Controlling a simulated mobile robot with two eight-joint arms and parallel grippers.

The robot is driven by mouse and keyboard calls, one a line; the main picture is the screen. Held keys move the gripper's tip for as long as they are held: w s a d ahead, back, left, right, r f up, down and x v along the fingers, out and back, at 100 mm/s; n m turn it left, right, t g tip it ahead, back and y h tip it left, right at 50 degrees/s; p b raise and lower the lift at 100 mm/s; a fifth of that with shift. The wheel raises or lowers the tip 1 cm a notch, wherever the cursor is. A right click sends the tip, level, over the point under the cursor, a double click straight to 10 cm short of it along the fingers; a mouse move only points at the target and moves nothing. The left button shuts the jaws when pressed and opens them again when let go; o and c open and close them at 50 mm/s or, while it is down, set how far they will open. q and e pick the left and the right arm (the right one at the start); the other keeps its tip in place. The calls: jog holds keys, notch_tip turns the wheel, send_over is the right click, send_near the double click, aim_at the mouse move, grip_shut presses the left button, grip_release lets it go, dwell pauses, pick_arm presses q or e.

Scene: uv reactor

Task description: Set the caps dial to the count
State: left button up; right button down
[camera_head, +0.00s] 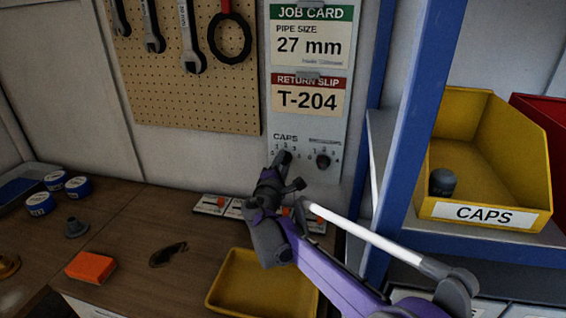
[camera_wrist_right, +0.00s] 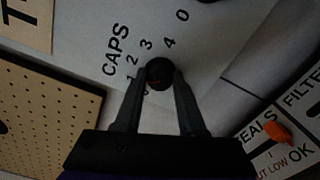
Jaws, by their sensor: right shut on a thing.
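The label panel (camera_head: 327,170) on the wall carries the CAPS dial and a second dark dial (camera_head: 323,160) to its right. My right gripper (camera_head: 284,159) covers the CAPS dial in the head view. In the right wrist view the black round CAPS dial (camera_wrist_right: 159,73) sits between the two fingertips, and the fingers are shut on it. The numbers 1 to 4 show around it. A small red mark shows on the knob's lower part; which number it points at is unclear. The yellow CAPS bin (camera_head: 485,215) holds one visible dark grey cap (camera_head: 442,182). My left gripper is out of view.
A yellow tray (camera_head: 228,290) lies on the bench below my right arm. An orange block (camera_head: 90,267), safety glasses (camera_head: 168,254) and blue-white rolls (camera_head: 77,187) lie to the left. A blue shelf post (camera_head: 408,120) stands right of the panel.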

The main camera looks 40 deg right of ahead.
jog(key=shift+n, duration=0.9)
jog(key=c, duration=0.5)
grip_release()
jog(key=shift+a, duration=0.1)
jog(key=v, duration=1)
jog(key=shift+s+a, duration=0.2)
jog(key=shift+a, duration=0.05)
jog(key=shift+f, duration=0.1)
